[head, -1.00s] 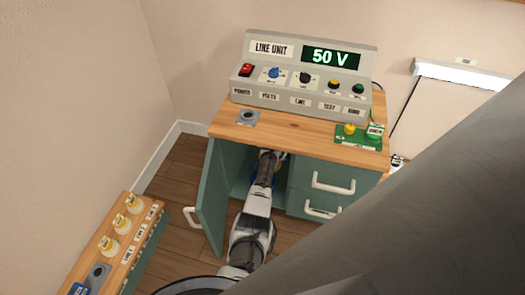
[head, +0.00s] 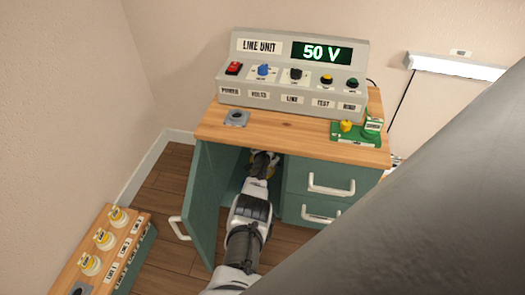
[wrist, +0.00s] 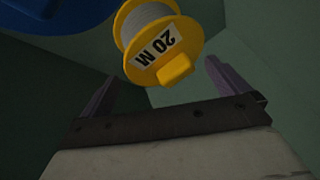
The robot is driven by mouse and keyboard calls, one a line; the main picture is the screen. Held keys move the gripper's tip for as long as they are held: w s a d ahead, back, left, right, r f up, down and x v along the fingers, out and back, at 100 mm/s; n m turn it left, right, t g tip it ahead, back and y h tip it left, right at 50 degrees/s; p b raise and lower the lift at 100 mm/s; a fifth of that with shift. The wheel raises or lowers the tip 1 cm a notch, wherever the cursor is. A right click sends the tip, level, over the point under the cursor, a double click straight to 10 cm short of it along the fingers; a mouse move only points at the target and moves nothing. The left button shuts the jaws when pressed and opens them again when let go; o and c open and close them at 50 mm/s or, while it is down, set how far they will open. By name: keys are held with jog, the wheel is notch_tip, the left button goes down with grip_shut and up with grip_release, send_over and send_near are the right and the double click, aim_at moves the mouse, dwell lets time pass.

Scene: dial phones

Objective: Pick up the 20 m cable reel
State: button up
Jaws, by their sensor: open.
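The 20 m cable reel (wrist: 154,38) is yellow with pale grey cable and a "20 M" label. In the wrist view it is at the top middle, just beyond the fingertips and roughly between them. My gripper (wrist: 163,85) is open and empty, with one purple-grey finger on each side. In the head view my arm reaches into the open left compartment of the green cabinet (head: 337,179).
A large blue round object (wrist: 50,12) is at the upper left in the wrist view, left of the yellow reel. The cabinet door (head: 213,200) stands open on the left. The wooden top (head: 290,137) overhangs the compartment, and closed drawers (head: 330,184) are to the right.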

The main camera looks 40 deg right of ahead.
jog(key=shift+w+d+f, duration=0.1)
jog(key=shift+f, duration=0.2)
jog(key=shift+c, duration=0.3)
jog(key=c, duration=1.7)
jog(key=shift+w+r, duration=0.1)
jog(key=shift+r, duration=0.05)
